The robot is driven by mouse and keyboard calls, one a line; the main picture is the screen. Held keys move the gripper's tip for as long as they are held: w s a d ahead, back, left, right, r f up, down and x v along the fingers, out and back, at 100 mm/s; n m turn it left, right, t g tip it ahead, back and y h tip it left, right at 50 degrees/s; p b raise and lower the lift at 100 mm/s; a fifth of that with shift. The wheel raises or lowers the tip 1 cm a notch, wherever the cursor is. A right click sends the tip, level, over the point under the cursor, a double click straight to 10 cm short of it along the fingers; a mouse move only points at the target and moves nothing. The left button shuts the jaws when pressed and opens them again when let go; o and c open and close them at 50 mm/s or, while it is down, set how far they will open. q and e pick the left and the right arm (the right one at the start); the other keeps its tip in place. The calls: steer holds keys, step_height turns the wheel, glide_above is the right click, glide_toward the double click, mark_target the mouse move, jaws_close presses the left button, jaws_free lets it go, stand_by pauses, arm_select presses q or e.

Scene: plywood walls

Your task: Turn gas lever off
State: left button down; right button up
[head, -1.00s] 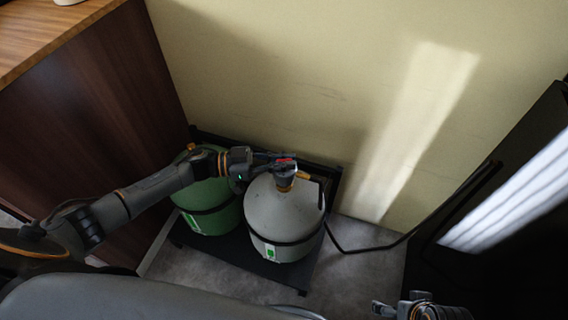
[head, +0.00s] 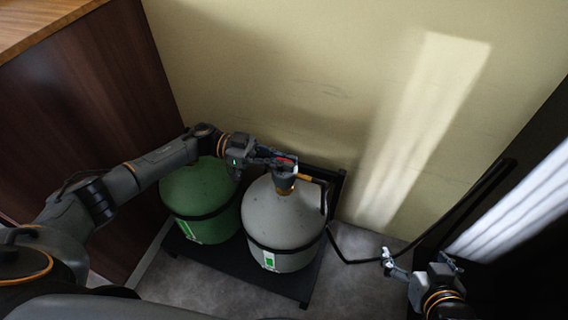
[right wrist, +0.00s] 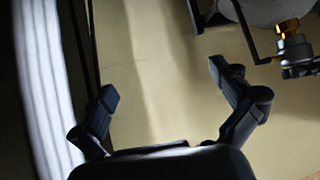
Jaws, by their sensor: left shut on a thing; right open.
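A grey-white gas cylinder (head: 283,222) stands upright on a black rack. Its brass-and-grey valve (head: 284,183) is on top, with a small red gas lever (head: 287,158) at its upper end. My left gripper (head: 279,161) reaches in from the left and is shut on the red lever; its fingers partly hide it. In the right wrist view the valve (right wrist: 291,44) shows at the upper right. My right gripper (head: 420,262) is open and empty at the lower right, apart from the cylinders; its spread fingers also show in the right wrist view (right wrist: 164,84).
A green cylinder (head: 195,192) stands left of the grey one on the black rack (head: 285,288). A dark hose (head: 350,261) runs right from the valve.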

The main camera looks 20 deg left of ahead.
arm_select(q)
steer(key=shift+g, duration=0.3)
arm_select(e)
steer(key=shift+w+a+r+t, duration=0.25)
steer(key=shift+w+r+t, duration=0.2)
steer(key=shift+w+r, duration=0.15)
steer(key=shift+w+a+r+t, duration=0.2)
steer(key=shift+w+r+t, duration=0.25)
steer(key=shift+r, duration=0.15)
arm_select(q)
steer(key=c, duration=1.4)
jaws_free()
steer(key=a, duration=1.2)
steer(key=shift+w, duration=0.3)
steer(key=shift+s+f, duration=0.1)
arm_select(e)
steer(key=shift+s, duration=0.1)
